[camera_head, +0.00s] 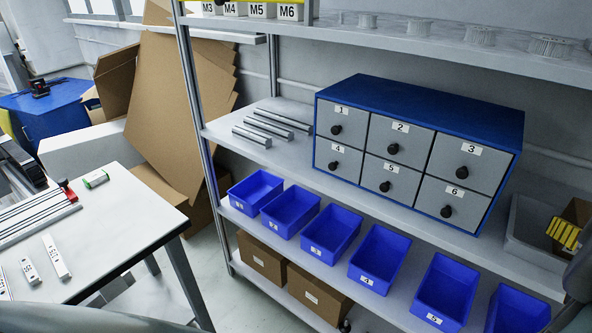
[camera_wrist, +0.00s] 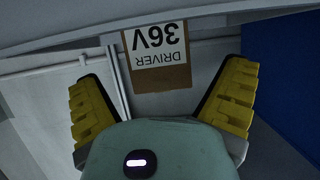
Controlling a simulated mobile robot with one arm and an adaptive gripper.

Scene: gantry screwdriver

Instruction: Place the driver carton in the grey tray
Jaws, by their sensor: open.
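The driver carton (camera_wrist: 162,84) is brown with a white label reading "DRIVER 36V", upside down in the wrist view. A brown box side (camera_head: 577,212), probably the same carton, shows at the right edge of the head view. The grey tray (camera_head: 524,247) stands on the shelf right of the drawer cabinet. My gripper (camera_wrist: 163,88) is open, its yellow fingers on either side of the carton with gaps at both sides. One yellow finger (camera_head: 565,233) shows over the tray's right part in the head view. Whether the carton is inside or behind the tray, I cannot tell.
A blue cabinet (camera_head: 416,147) with grey numbered drawers stands left of the tray. Several blue bins (camera_head: 332,234) line the shelf below, with brown boxes (camera_head: 262,258) underneath. Another shelf (camera_head: 400,38) runs above. A white table (camera_head: 110,235) stands at left.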

